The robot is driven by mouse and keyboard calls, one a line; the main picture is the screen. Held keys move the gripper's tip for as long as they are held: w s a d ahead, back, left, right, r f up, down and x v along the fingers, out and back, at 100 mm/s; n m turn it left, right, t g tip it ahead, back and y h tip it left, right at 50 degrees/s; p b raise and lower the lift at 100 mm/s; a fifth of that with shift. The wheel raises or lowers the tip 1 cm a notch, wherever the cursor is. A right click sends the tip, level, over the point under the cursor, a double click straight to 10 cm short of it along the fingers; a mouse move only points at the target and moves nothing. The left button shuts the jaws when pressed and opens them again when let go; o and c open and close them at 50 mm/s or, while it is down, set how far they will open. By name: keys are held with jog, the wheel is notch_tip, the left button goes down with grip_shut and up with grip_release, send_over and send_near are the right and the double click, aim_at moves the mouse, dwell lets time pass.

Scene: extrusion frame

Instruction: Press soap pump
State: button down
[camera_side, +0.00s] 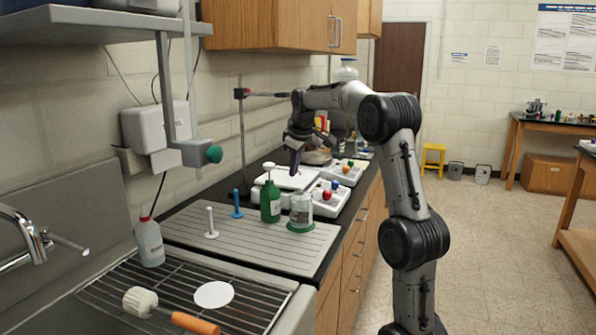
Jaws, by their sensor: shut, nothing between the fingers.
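A green soap bottle (270,203) with a white pump head (268,167) stands upright on the grey ribbed drainboard (182,228). My gripper (294,172) is shut and empty, pointing down. In the picture it appears just right of the pump head, at about the same height. I cannot tell the exact depth between them, and no contact is visible.
A glass jar (300,210) on a green base stands right of the bottle. White trays with coloured items (329,196) lie behind. Blue (237,204) and white (210,222) pegs stand left. A red-capped squeeze bottle (150,240) stands by the sink rack.

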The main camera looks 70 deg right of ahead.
jog(key=v, duration=1)
jog(key=shift+a+r, duration=0.35)
jog(key=s+a+r+n+t+y, duration=0.1)
jog(key=s+a+n, duration=0.1)
jog(key=a, duration=0.9)
jog(key=s+a+n+t+y, duration=0.1)
jog(key=s+a+n, duration=0.1)
jog(key=a, duration=0.8)
jog(key=s+a+f+m+y, duration=0.1)
jog(key=s+a+f, duration=0.4)
jog(key=f, duration=0.4)
jog(key=s+a+f+m+y, duration=0.1)
jog(key=s+a+f, duration=0.5)
jog(key=f, duration=0.3)
jog(key=shift+s+f, duration=0.2)
jog(key=shift+s, duration=0.7)
